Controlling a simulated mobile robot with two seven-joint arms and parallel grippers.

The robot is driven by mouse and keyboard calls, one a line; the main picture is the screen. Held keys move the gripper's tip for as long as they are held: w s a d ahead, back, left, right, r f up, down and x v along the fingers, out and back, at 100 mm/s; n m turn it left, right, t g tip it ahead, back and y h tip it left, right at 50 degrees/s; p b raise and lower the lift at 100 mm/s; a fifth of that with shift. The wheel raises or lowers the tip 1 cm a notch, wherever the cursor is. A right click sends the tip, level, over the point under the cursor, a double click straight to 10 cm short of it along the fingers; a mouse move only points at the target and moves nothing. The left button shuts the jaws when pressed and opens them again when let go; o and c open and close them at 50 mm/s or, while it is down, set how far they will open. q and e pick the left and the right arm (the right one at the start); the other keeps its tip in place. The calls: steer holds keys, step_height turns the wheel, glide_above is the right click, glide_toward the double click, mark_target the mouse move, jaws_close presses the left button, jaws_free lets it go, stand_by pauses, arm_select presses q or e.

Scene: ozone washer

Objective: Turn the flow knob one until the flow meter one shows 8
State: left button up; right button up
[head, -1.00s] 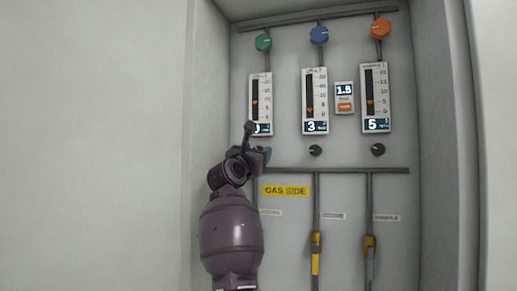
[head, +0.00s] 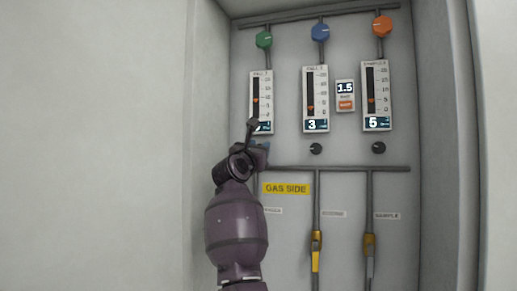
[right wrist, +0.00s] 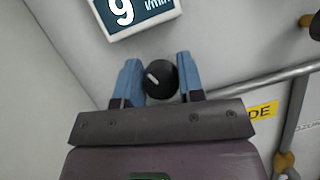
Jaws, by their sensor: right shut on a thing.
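Flow meter one (head: 261,92) is the leftmost of three upright gauges in the head view. My wrist hides much of its digital readout there. In the right wrist view the readout (right wrist: 137,12) shows 9. Flow knob one (right wrist: 160,80) is a round black knob with a white mark, below that readout. My right gripper (right wrist: 158,70) is shut on it, with one blue finger on each side. In the head view my right gripper (head: 261,150) sits below meter one and hides the knob. My left gripper is not in view.
The middle meter (head: 315,97) reads 3 and the right meter (head: 377,94) reads 5. Their black knobs (head: 316,148) (head: 379,148) sit below them. A grey pipe (head: 345,168) crosses the panel close under the knobs. The cabinet's left side wall (head: 208,100) is near my arm.

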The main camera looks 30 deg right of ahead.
steer(key=shift+r+n+t+p, duration=0.2)
steer(key=shift+n+t+p, duration=0.1)
steer(key=shift+n+p, duration=0.4)
steer(key=shift+n+t+y+p, duration=0.3)
steer(key=shift+n+t+p, duration=0.15)
steer(key=shift+p, duration=0.2)
steer(key=shift+f+n, duration=0.2)
steer(key=shift+n, duration=0.15)
steer(key=o, duration=0.9)
steer(key=shift+s, duration=0.1)
steer(key=shift+a, duration=0.1)
